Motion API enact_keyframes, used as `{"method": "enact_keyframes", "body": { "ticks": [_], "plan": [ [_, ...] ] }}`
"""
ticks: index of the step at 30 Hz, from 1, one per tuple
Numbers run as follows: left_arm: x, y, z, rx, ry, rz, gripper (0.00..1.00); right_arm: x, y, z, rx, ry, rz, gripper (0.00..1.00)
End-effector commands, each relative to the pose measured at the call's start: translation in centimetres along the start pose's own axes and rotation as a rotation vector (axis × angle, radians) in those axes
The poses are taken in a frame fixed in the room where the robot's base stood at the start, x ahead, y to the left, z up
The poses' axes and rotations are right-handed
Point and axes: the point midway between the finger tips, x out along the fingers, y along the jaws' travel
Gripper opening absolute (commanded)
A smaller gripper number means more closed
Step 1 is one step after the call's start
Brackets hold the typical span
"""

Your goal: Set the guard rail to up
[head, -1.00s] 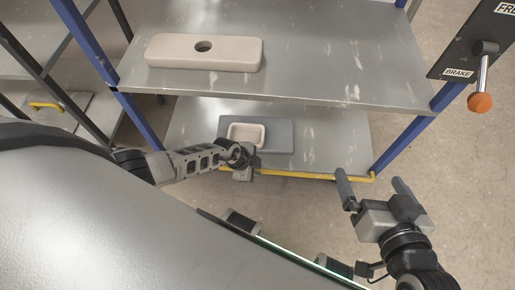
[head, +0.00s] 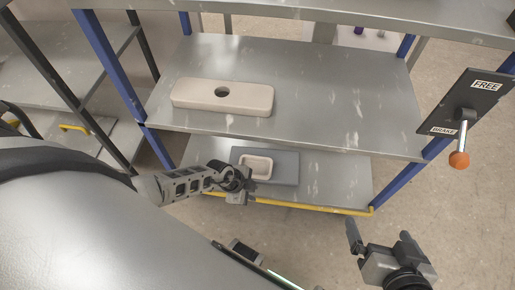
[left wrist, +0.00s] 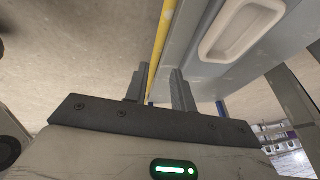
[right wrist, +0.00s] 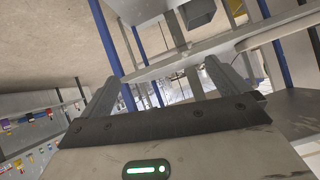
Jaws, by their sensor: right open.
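The guard rail is a yellow bar (head: 305,207) running along the front of the lower shelf, low and close to its edge. My left gripper (head: 240,198) is at the rail's left part. In the left wrist view the rail (left wrist: 161,45) runs between the two fingers (left wrist: 161,80), which stand only a little apart. I cannot tell whether they touch it. My right gripper (head: 378,240) is open and empty, in front of the shelf's right end. It also shows in the right wrist view (right wrist: 165,80).
A pale tray (head: 256,166) sits on a grey block (head: 286,168) on the lower shelf (head: 335,180). A beige slab with a hole (head: 190,95) lies on the shelf above. A brake lever with an orange knob (head: 459,160) is at the right. Blue posts (head: 110,65) flank the shelves.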

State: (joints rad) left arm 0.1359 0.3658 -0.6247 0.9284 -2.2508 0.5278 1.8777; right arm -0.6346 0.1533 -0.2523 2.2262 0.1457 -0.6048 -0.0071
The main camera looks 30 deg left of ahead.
Motion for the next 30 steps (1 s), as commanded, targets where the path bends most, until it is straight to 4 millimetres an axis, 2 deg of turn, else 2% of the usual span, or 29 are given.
{"method": "enact_keyframes", "body": {
  "ticks": [1, 6, 12, 30],
  "plan": [
    [-1.5, -0.1, -0.2, 0.001, 0.000, 0.000, 0.25, -1.3, -0.1, -1.4, -0.001, 0.019, 0.009, 1.00],
    [-3.9, -0.1, -0.1, 0.000, -0.001, 0.000, 0.25, -3.8, 0.0, -4.0, -0.012, 0.082, 0.037, 1.00],
    [-6.1, 0.0, -0.1, 0.000, 0.000, 0.001, 0.25, -5.0, 0.1, -5.5, -0.014, 0.102, 0.051, 1.00],
    [-6.4, 0.0, 0.0, 0.000, 0.000, 0.000, 0.25, -5.0, 0.1, -5.5, -0.014, 0.105, 0.054, 1.00]
  ]
}}
